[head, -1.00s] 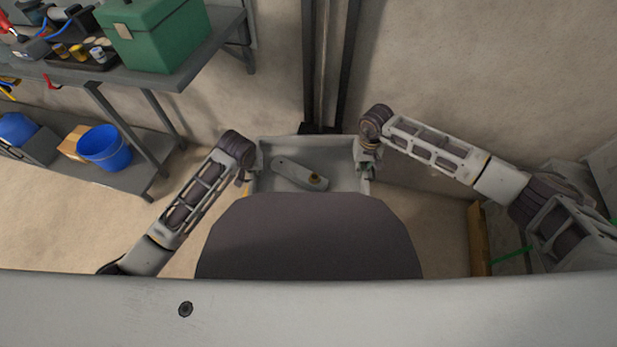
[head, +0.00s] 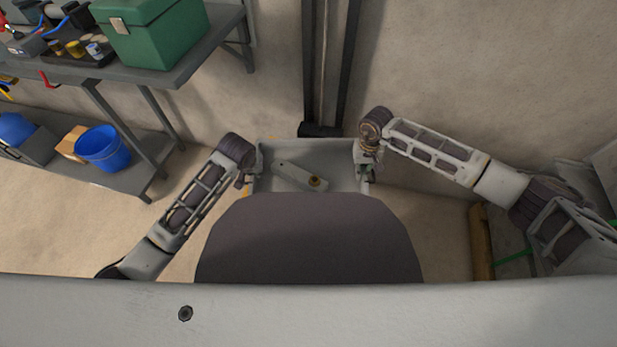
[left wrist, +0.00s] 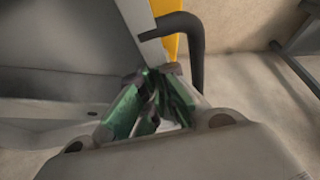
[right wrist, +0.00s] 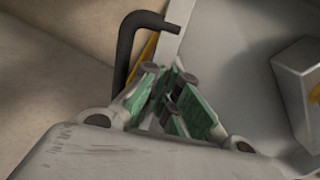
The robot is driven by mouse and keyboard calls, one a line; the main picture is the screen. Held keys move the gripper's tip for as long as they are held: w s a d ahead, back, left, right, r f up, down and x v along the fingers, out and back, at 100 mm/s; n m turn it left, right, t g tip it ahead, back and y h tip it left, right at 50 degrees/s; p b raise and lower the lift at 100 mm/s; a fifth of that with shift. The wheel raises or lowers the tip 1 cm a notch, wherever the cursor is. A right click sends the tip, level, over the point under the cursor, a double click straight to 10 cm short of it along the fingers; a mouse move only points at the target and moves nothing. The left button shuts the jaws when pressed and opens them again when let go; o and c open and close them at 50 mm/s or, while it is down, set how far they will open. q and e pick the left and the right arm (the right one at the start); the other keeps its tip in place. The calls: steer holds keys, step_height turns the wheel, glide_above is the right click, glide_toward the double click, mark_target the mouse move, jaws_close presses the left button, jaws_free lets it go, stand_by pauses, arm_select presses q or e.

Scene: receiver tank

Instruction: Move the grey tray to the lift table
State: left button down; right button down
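The grey tray (head: 305,146) is in front of me in the head view, with a light grey part (head: 298,175) with a brass-coloured fitting lying in it. My own dark body hides its near side. My left gripper (head: 250,178) is at its left side and my right gripper (head: 366,175) at its right side. In the left wrist view the green fingers (left wrist: 150,100) are closed together at a black handle (left wrist: 188,45) on the tray wall. The right wrist view shows the same grip (right wrist: 168,90) at the other black handle (right wrist: 126,55). I cannot make out a lift table.
A grey workbench (head: 200,68) at the left bears a green box (head: 150,35). A blue bucket (head: 103,148) stands on its lower shelf. A dark upright post (head: 312,65) stands against the wall behind the tray. A yellowish edge (head: 480,240) stands at the right.

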arm_select(q)
steer(key=shift+f+b, duration=0.4)
steer(key=shift+b, duration=0.1)
arm_select(e)
steer(key=shift+f, duration=0.45)
arm_select(q)
steer(key=c, duration=1.6)
jaws_free()
steer(key=shift+c, duration=0.2)
arm_select(e)
steer(key=c, duration=1.6)
jaws_free()
steer(key=shift+d, duration=0.1)
steer(key=shift+c, duration=0.2)
arm_select(q)
steer(key=shift+a+r, duration=0.1)
steer(key=shift+r, duration=0.05)
arm_select(e)
steer(key=shift+r, duration=0.2)
